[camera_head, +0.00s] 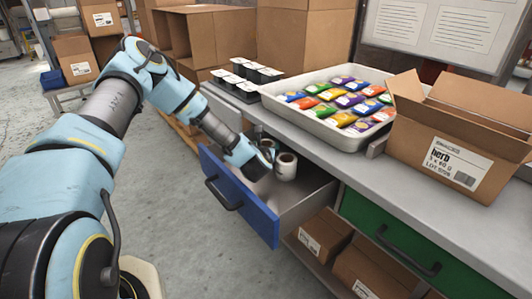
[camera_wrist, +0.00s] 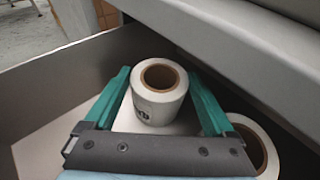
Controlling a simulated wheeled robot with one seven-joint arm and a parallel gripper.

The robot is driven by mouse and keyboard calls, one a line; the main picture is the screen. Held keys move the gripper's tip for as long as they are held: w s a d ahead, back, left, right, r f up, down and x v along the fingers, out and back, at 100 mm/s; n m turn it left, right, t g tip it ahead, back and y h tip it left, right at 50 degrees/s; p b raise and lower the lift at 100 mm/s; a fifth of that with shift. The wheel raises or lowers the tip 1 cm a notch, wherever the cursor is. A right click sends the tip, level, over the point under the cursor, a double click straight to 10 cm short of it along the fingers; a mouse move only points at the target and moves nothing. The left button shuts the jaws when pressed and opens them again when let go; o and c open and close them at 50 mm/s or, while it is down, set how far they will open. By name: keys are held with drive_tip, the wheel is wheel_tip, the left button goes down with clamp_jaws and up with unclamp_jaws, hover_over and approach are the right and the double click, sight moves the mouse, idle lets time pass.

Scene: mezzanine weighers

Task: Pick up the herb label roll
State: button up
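The blue-fronted drawer (camera_head: 245,205) is pulled open under the counter. Two white label rolls with brown cores stand in it. In the wrist view one label roll (camera_wrist: 158,92) stands upright between the two green fingers of my gripper (camera_wrist: 158,76), with gaps on both sides. It carries dark print that I cannot read. The second roll (camera_wrist: 262,152) is just outside the right finger and partly cut off. In the head view a roll (camera_head: 286,166) shows beside my gripper (camera_head: 267,158), which is reaching down into the drawer. I cannot tell which roll is herb.
The grey counter (camera_head: 440,215) overhangs the drawer's back. A shut green drawer (camera_head: 395,240) is to the right. Cartons (camera_head: 325,233) sit below.

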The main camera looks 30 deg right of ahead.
drive_tip(key=c, duration=0.8)
drive_tip(key=shift+o, duration=0.2)
